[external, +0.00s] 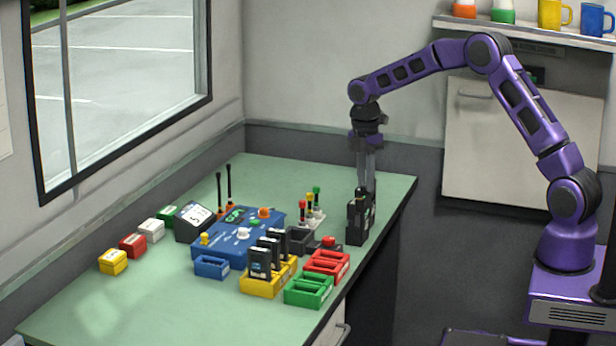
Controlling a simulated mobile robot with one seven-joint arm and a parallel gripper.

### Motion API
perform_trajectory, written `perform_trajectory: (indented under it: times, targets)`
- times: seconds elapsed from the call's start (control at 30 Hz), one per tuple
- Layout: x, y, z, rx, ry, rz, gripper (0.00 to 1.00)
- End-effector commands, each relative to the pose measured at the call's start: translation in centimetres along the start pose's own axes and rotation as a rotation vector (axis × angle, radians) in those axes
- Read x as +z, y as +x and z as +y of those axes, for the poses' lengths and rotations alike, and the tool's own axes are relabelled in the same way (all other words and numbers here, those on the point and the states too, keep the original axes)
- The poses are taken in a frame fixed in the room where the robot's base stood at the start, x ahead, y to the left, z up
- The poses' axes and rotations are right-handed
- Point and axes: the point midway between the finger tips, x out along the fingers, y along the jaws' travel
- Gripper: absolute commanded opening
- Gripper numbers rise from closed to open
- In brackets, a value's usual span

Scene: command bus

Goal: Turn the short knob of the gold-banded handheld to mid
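My gripper (366,184) points straight down at the right end of the green table. Its fingertips are at the top of a black boxy item (357,222), which looks like a handheld and seems upright. Whether the fingers touch it or are shut on it cannot be told. Several black handhelds (260,263) stand upright in a yellow rack (262,289) near the table's front. No gold band or short knob can be made out on any of them at this size.
A blue console (222,252) with knobs stands mid-table, with a dark display (193,221) behind it. Green (309,291) and red (328,264) racks and a small blue bin (211,267) are in front. Coloured boxes (132,245) line the left. The table's front left is clear.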

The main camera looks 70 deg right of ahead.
Motion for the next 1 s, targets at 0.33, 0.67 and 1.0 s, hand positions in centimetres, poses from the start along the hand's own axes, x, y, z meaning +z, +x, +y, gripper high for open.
perform_trajectory:
  times: [0.33, 0.67, 1.0]
  targets:
    - [-0.01, -0.05, 0.01, 0.000, 0.003, 0.000, 0.00]
    - [0.02, -0.01, 0.01, 0.000, 0.131, 0.005, 0.00]
    - [0.01, -0.01, 0.00, 0.000, 0.130, 0.005, 0.43]
